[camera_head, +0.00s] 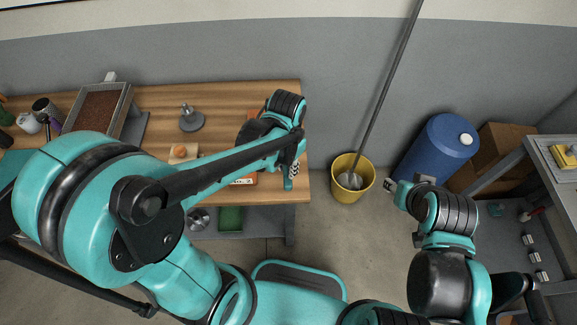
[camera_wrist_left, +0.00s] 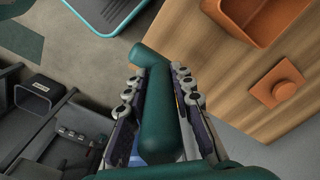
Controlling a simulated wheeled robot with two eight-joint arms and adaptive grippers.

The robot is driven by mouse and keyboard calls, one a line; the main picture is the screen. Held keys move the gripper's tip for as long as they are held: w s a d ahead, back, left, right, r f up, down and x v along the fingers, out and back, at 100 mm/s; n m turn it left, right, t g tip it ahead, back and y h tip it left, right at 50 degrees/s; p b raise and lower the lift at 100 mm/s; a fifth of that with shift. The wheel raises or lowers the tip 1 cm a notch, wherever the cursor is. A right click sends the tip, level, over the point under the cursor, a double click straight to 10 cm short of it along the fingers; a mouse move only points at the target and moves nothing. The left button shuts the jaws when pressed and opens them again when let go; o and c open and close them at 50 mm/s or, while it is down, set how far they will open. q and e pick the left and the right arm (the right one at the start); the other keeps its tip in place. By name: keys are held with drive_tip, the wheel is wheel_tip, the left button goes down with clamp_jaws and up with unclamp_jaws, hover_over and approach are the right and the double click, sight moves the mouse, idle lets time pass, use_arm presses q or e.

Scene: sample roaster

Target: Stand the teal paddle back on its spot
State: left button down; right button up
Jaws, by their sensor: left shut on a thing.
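The teal paddle (camera_wrist_left: 154,110) is between the two finger pads of my left gripper (camera_wrist_left: 158,90) in the left wrist view. The gripper is shut on it, and its rounded end sticks out past the fingertips. In the head view a small part of the paddle (camera_head: 288,183) shows below my left gripper (camera_head: 295,169), at the right edge of the wooden table (camera_head: 245,92). My arm hides much of the paddle and the table there. My right gripper (camera_head: 400,185) is over the floor at the right, away from the table; its jaw opening is unclear.
An orange tray (camera_wrist_left: 262,38) and an orange block with a round knob (camera_wrist_left: 279,85) rest on the table. A bean tray (camera_head: 100,107) and a grey metal weight (camera_head: 191,120) stand farther left. A yellow bucket (camera_head: 353,189) and a blue barrel (camera_head: 437,150) stand right of the table.

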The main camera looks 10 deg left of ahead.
use_arm(q)
drive_tip(key=w+f+b, duration=0.1)
drive_tip(key=w+f, duration=0.1)
drive_tip(key=w+a+f+b, duration=0.1)
drive_tip(key=w+f, duration=0.1)
drive_tip(key=f, duration=0.1)
drive_tip(key=w+a+f+b, duration=0.1)
drive_tip(key=f, duration=0.1)
drive_tip(key=shift+w+a+f, duration=0.2)
drive_tip(key=shift+w, duration=0.2)
drive_tip(key=shift+f, duration=0.25)
drive_tip(key=shift+f+b, duration=0.15)
drive_tip(key=shift+b, duration=0.15)
drive_tip(key=c, duration=1.3)
unclamp_jaws()
